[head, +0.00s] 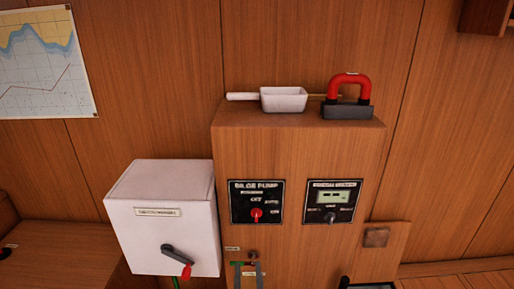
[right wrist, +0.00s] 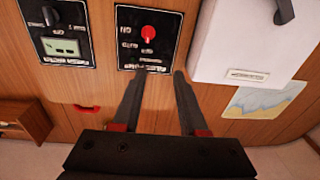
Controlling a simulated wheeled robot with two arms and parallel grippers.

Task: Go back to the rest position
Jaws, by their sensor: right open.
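My right gripper (head: 248,267) shows at the bottom of the head view, in front of the lower part of the wooden cabinet (head: 300,150), below the bilge pump panel (head: 256,202). In the right wrist view, which is upside down, its two dark fingers (right wrist: 156,74) stand apart with nothing between them. They point toward the bilge pump panel (right wrist: 148,38) with its red knob. My left gripper is not in view.
A white box (head: 165,195) with a red-tipped lever (head: 178,258) stands left of the cabinet. A display panel (head: 332,201) is right of the pump panel. A white scoop (head: 284,98) and a red horseshoe-shaped object (head: 349,85) sit on the cabinet top.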

